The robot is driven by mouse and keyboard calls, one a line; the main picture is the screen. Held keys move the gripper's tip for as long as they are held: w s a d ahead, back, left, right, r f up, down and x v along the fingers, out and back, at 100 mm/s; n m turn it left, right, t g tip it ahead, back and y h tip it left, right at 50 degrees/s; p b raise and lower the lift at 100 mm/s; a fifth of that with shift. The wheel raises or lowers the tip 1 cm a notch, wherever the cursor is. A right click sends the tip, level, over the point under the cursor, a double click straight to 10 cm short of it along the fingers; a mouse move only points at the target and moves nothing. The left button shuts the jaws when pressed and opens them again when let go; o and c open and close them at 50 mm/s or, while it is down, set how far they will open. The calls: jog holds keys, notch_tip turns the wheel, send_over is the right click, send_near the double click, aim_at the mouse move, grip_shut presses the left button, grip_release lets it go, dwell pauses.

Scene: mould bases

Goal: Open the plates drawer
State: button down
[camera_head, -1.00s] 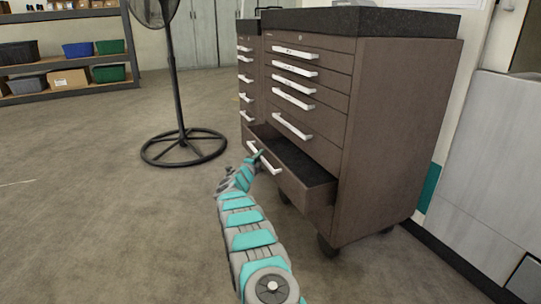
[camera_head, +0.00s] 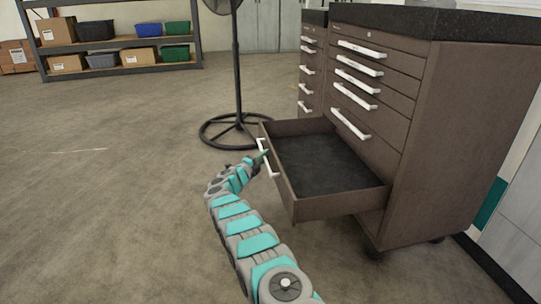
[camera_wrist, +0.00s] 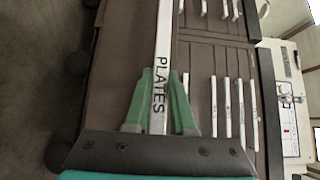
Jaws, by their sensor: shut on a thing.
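The plates drawer (camera_head: 330,206) is the bottom drawer of the brown cabinet (camera_head: 452,130). It stands far out, and its dark inside looks empty. Its white handle (camera_head: 266,158) is on the drawer front. In the wrist view the handle (camera_wrist: 162,60) carries the label "PLATES". My gripper (camera_head: 262,157) is at the handle, and in the wrist view its green fingers (camera_wrist: 160,85) are on both sides of the bar, shut on it. The far part of the fingers is small in the head view.
A black pedestal fan (camera_head: 238,125) stands just behind the open drawer. Shelves with bins (camera_head: 120,45) are at the back left. A second drawer cabinet (camera_head: 312,65) stands behind the first. The floor to the left is clear.

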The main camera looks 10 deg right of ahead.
jog(key=shift+f, duration=0.1)
jog(key=c, duration=0.8)
grip_release()
jog(key=shift+o, duration=0.2)
jog(key=shift+a, duration=0.1)
jog(key=v, duration=0.7)
jog(key=shift+s+a, duration=0.2)
jog(key=shift+s, duration=0.1)
